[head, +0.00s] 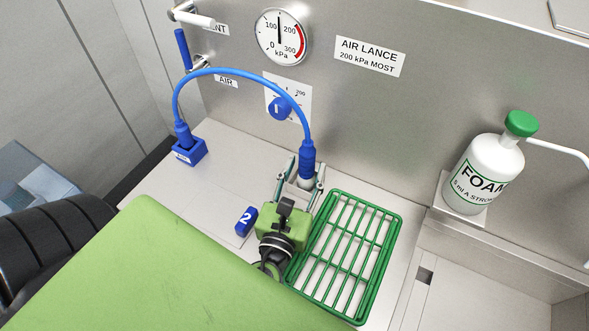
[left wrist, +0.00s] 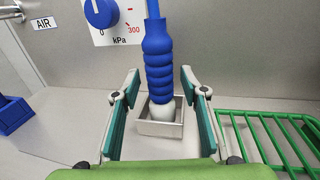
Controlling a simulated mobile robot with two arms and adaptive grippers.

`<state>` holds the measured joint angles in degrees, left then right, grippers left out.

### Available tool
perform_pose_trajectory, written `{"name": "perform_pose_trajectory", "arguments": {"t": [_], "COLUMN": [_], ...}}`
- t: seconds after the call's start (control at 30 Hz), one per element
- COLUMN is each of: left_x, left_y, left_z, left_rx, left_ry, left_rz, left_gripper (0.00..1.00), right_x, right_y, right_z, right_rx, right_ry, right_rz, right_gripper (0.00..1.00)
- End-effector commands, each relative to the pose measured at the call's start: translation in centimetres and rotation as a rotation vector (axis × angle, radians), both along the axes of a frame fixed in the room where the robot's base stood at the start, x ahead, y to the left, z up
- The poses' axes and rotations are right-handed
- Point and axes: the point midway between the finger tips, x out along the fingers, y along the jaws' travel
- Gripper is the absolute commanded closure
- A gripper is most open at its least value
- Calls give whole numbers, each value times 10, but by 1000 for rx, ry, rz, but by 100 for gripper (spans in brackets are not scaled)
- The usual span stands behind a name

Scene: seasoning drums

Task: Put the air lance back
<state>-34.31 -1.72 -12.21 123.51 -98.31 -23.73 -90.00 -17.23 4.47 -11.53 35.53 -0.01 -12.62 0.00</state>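The air lance (head: 307,158) has a ribbed blue grip and a white lower part. It stands upright in a small square metal holder (left wrist: 146,129) by the back wall; its lower end is hidden inside. Its blue hose (head: 243,73) arches left to a blue block (head: 190,152). My left gripper (head: 305,181) is open, with its fingers on either side of the lance. In the left wrist view, gaps show between the lance (left wrist: 159,65) and both fingers of the gripper (left wrist: 160,92). My right gripper is not in view.
A green wire rack (head: 345,255) lies right of the gripper. A blue tag marked 2 (head: 246,220) is left of it. A blue knob (head: 279,107) and a pressure gauge (head: 283,37) are on the wall. A foam bottle (head: 484,175) stands at the right.

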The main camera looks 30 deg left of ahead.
Motion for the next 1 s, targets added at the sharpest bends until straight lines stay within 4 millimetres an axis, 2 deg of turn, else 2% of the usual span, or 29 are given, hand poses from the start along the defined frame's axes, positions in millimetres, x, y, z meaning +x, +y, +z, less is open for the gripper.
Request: {"name": "perform_pose_trajectory", "arguments": {"t": [0.03,0.3,0.5,0.7,1.0], "left_x": [-10,-62,-88,-98,-98], "left_y": [-2,-16,-23,-25,-25], "left_z": [-5,-6,-3,0,0], "left_rx": [-1,0,0,-2,-1], "left_ry": [3,3,2,-1,-1], "left_rz": [-1,-2,-2,0,0], "left_gripper": [60,60,60,60,60], "right_x": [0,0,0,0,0], "right_y": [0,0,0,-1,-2], "right_z": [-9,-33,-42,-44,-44], "right_rx": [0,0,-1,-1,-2], "right_ry": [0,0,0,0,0], "right_rz": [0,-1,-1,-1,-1], "right_gripper": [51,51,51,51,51]}}
